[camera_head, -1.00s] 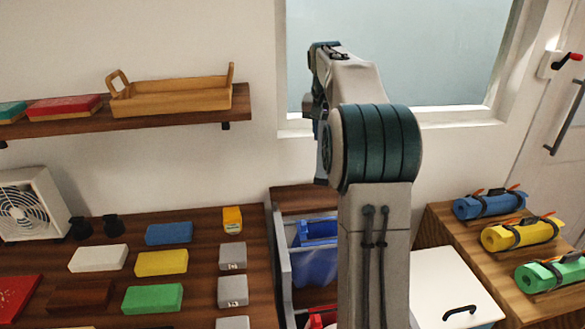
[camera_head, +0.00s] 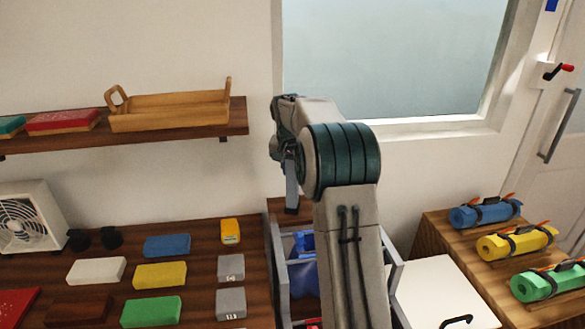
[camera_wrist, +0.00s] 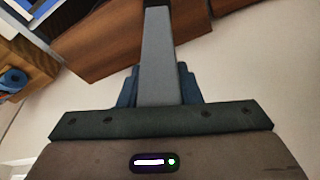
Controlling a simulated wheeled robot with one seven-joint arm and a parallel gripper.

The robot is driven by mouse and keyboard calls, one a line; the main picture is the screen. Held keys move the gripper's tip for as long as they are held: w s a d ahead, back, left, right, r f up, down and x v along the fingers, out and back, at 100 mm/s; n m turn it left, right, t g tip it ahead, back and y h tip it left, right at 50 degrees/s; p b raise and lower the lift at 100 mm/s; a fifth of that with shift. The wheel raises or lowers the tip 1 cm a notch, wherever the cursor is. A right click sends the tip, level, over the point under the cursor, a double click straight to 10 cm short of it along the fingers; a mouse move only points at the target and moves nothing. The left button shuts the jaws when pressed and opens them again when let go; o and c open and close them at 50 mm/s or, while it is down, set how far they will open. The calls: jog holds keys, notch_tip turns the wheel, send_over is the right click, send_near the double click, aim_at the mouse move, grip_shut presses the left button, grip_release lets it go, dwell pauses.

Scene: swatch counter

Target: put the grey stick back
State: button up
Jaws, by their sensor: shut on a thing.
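The grey stick (camera_wrist: 158,55) is long and flat-sided. In the wrist view it stands out from between the blue fingers of my gripper (camera_wrist: 158,88), which is shut on it; its far end reaches the top of the picture. In the head view my gripper (camera_head: 289,150) is high in front of the wall, left of my arm's big teal joint. The stick (camera_head: 291,190) hangs down from it there, above the blue bin's rack. The gripped end is hidden between the fingers.
A shelf (camera_head: 190,121) carries a wooden tray (camera_head: 170,118). A blue bin (camera_head: 303,275) stands below my arm. Rolled mats (camera_head: 486,212) lie at right.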

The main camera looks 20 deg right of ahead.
jog(key=shift+f, duration=0.1)
jog(key=o, duration=0.9)
jog(key=v, duration=1.1)
jog(key=s+a+r+n, duration=0.2)
jog(key=s+a, duration=0.2)
jog(key=s, duration=0.3)
jog(key=s+a+f+n, duration=0.1)
jog(key=s+f, duration=0.3)
jog(key=s, duration=0.6)
jog(key=s+a+f+n+y, duration=0.1)
jog(key=s+a+f, duration=0.3)
jog(key=s, duration=0.5)
jog(key=s+a+f+n, duration=0.2)
jog(key=s+f, duration=0.3)
jog(key=s, duration=0.5)
jog(key=shift+s+a+f+n+y, duration=0.15)
jog(key=shift+s+a+n+y, duration=0.2)
jog(key=shift+a, duration=0.35)
